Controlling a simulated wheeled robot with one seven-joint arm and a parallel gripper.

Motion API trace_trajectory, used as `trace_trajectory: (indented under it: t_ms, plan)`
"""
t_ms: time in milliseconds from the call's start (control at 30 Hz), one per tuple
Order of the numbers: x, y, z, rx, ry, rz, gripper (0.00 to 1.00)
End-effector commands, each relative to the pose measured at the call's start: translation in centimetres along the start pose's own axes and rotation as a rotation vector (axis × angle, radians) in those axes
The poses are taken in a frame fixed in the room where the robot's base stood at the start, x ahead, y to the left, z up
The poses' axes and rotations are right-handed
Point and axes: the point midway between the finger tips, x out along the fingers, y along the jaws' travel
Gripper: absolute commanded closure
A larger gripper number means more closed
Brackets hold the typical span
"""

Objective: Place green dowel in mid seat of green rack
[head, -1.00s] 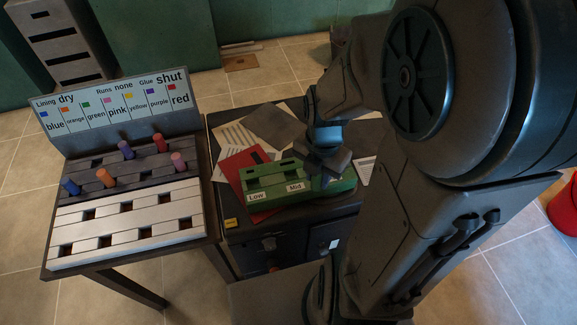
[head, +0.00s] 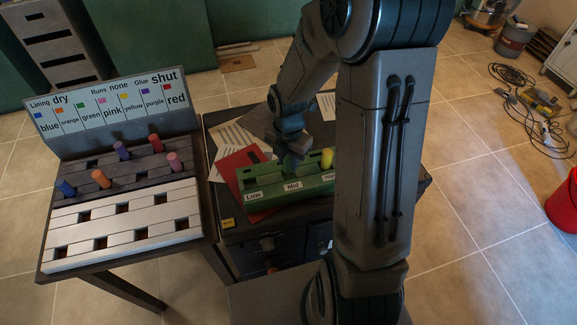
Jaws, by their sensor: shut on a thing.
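The green rack (head: 265,201) lies on the dark cabinet top, with labels Low, Mid and a partly hidden one at the right. My gripper (head: 290,152) points down over its middle and is shut on the green dowel (head: 290,163). The dowel is upright above the Mid label (head: 292,186). Its lower end is at the mid seat, but I cannot tell how far it is in. A yellow dowel (head: 327,159) stands upright in the right-hand seat. The low seat at the left looks empty.
A grey and white stepped rack (head: 130,222) stands at the left with blue, orange, purple, red and pink dowels, below a colour-label board (head: 112,110). A red folder (head: 238,165) and papers lie behind the green rack. My arm hides the cabinet's right side.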

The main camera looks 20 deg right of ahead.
Motion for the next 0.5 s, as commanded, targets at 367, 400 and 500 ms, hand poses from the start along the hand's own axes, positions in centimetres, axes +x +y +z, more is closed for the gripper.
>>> trace_trajectory:
  t_ms: [367,400,500]
  plan:
    - [3.3,-0.1,-0.1,0.000,0.002,-0.002,0.96]
    - [3.3,-0.1,-0.1,0.000,0.001,-0.002,0.96]
    - [3.3,-0.1,-0.1,0.000,0.001,-0.002,0.96]
